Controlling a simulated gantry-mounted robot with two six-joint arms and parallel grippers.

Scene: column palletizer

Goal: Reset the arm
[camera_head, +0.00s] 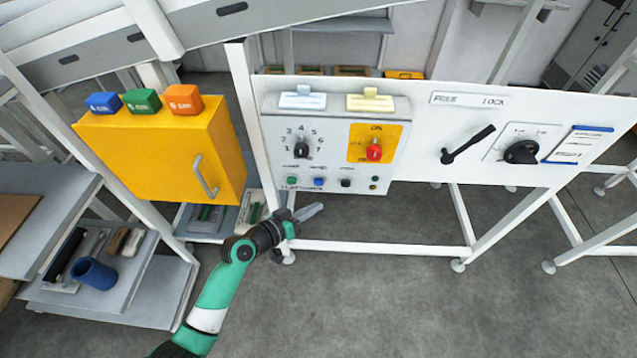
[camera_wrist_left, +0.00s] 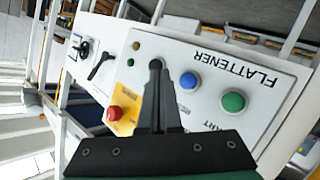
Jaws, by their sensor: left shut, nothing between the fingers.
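My left gripper (camera_head: 306,212) is shut and empty in the head view, in front of and below the control panel. In the left wrist view its closed fingers (camera_wrist_left: 156,75) point toward the panel's lower part, labelled FLATTENER. The grey control box (camera_head: 330,140) carries a numbered black dial (camera_head: 301,150), a red knob on a yellow plate (camera_head: 375,151), and a row of small buttons. The left wrist view shows a blue button (camera_wrist_left: 189,81), a green button (camera_wrist_left: 233,101) and the red knob (camera_wrist_left: 115,113). Contact with the panel cannot be told. My right gripper is not visible.
A white board (camera_head: 470,120) to the right holds a black lever (camera_head: 467,145) and a black rotary knob (camera_head: 521,152). A yellow cabinet (camera_head: 165,150) with coloured blocks on top stands left. A low shelf holds a blue cup (camera_head: 94,273). The floor at front right is clear.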

